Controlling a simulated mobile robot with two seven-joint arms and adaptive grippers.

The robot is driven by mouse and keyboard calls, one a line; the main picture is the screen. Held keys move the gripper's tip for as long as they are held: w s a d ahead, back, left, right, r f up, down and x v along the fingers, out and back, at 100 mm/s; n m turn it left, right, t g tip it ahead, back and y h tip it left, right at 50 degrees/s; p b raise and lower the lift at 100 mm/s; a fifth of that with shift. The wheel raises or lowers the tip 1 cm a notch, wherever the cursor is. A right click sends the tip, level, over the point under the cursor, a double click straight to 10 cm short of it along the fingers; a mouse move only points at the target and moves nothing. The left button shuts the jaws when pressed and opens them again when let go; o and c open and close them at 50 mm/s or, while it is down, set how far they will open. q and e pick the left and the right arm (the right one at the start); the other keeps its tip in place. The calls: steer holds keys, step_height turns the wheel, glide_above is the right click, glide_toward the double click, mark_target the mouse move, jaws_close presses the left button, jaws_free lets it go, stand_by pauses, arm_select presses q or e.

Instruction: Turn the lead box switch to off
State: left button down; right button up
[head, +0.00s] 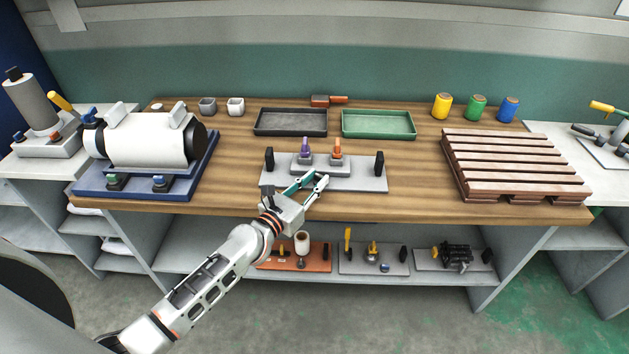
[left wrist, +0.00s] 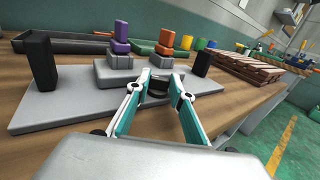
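A grey plate (head: 372,184) near the table's front edge carries two small grey switch boxes. One has an upright purple lever (head: 305,147), the other an orange lever (head: 337,148). Both levers also show in the left wrist view, purple (left wrist: 120,38) and orange (left wrist: 166,40). I see no label telling which is the lead box. My left gripper (head: 318,176) is in front of the boxes, fingers apart. In the left wrist view a dark round knob (left wrist: 158,86) shows between the fingertips (left wrist: 160,76); I cannot tell if they touch it. My right gripper is not in view.
Black posts (head: 269,159) (head: 379,163) stand at the plate's ends. A dark tray (head: 290,133) and a green tray (head: 378,137) lie behind. A white roller machine (head: 150,140) is at left, a brown slatted pallet (head: 510,165) at right. Bare wood lies between plate and pallet.

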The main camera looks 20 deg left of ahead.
arm_select(q)
steer(key=shift+s+d+f+n+t+y+b, duration=0.1)
steer(key=shift+d+n+t+y+b, duration=0.1)
steer(key=shift+n+y, duration=0.6)
steer(key=shift+d+n+t+y+b, duration=0.15)
steer(key=shift+n+y, duration=0.25)
steer(key=shift+y, duration=0.7)
steer(key=n+y, duration=0.1)
steer(key=y+b, duration=0.1)
steer(key=n+y+b, duration=0.1)
steer(key=shift+d+f+n+y, duration=0.15)
steer(key=shift+d+n+y, duration=0.15)
steer(key=shift+y, duration=0.1)
steer(key=shift+n+y+b, duration=0.5)
steer(key=shift+y+b, duration=0.05)
steer(key=shift+y, duration=0.35)
steer(key=shift+r, duration=0.25)
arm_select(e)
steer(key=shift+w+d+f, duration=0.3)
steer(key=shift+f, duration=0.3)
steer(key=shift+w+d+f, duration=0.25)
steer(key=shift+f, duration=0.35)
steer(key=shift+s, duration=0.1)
